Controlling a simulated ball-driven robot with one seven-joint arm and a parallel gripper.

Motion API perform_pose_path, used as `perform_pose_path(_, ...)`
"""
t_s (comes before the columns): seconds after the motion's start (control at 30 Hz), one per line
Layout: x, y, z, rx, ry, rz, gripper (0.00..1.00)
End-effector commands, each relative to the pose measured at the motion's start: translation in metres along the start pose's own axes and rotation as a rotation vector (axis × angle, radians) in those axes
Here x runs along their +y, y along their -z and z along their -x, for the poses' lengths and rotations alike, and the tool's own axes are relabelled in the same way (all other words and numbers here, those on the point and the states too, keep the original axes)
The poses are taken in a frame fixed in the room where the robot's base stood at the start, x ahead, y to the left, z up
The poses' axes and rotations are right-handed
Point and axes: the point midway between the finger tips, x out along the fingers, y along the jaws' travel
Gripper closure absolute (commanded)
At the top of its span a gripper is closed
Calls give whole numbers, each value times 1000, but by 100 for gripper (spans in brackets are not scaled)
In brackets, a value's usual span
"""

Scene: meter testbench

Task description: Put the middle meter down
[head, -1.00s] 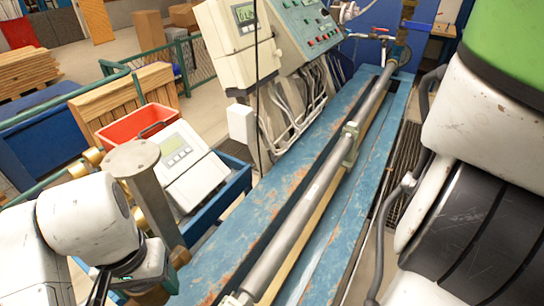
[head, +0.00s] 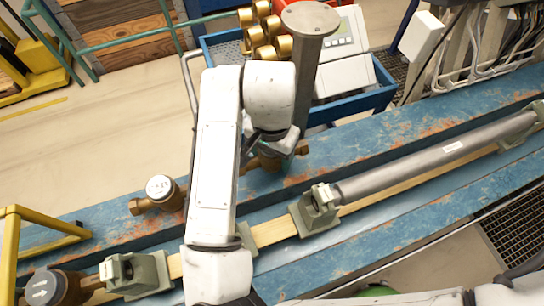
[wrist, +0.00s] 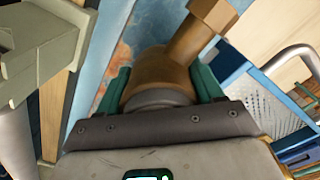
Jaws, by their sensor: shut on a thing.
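The middle meter, a brass body with a threaded end, is between my gripper's teal fingers (wrist: 160,88) in the wrist view, where its body (wrist: 160,75) fills the space between them. In the head view my white arm reaches over the blue bench (head: 385,135), and part of the brass meter (head: 262,163) shows beside the wrist, by the bench's far edge. The fingers are mostly hidden there, and I cannot tell whether the meter touches the bench. Another brass meter with a white dial (head: 160,187) stands on the bench to the left. A third (head: 50,288) is at lower left.
Green-grey clamps (head: 315,208) stand along the bench rail, with a long grey pipe (head: 435,158) to the right. A grey post (head: 312,60) rises behind my gripper. A blue cart (head: 375,98) holds brass parts (head: 265,38) and a display unit (head: 345,50).

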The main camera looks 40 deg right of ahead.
Motion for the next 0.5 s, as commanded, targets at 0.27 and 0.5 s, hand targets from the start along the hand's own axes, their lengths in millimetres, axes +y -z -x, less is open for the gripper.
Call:
perform_pose_path(0.27,0,0,-24,1,0,1,96)
perform_pose_path(0.5,0,0,-26,1,0,1,96)
